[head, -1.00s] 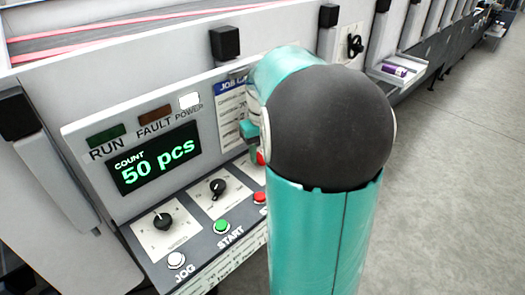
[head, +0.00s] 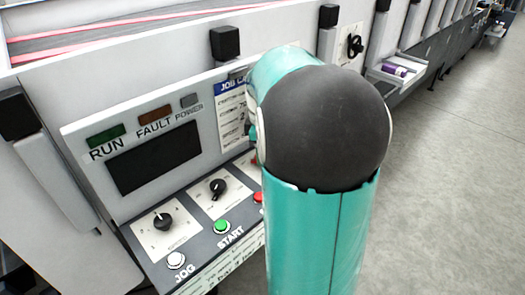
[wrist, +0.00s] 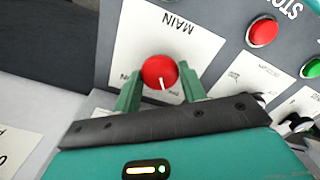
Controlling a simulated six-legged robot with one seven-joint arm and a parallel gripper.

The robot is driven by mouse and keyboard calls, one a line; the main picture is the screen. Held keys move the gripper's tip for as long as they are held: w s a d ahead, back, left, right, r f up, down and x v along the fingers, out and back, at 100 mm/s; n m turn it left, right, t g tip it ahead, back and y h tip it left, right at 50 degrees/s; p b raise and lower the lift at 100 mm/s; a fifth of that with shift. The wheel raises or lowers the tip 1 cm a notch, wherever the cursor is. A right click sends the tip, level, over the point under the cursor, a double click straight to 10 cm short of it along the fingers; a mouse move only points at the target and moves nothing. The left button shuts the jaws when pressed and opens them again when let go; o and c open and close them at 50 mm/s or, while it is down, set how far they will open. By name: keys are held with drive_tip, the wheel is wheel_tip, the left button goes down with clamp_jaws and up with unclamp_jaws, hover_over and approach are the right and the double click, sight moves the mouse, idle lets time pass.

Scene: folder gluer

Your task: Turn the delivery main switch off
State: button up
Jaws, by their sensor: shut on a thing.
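The main switch is a round red knob (wrist: 160,71) on a white plate marked MAIN (wrist: 178,32) in the wrist view, where the lettering appears upside down. A white pointer line on the knob points toward the bottom of the picture, toward my gripper's palm. My gripper (wrist: 161,84) has one green finger on each side of the knob and is shut on it. The display (head: 154,157) is dark, and the POWER lamp (head: 189,100) is grey and unlit.
The panel also carries a green START button (head: 222,227), a white JOG button (head: 176,261), two black rotary knobs (head: 217,187) and a red STOP button (wrist: 262,32). A job card (head: 231,110) is beside the display. Open floor (head: 455,170) lies to the right.

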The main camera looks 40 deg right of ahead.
drive_tip(key=shift+r+n, duration=0.1)
drive_tip(key=shift+n, duration=0.9)
drive_tip(key=o, duration=1)
wheel_tip(320, 180, up, 14)
drive_tip(key=shift+f, duration=0.15)
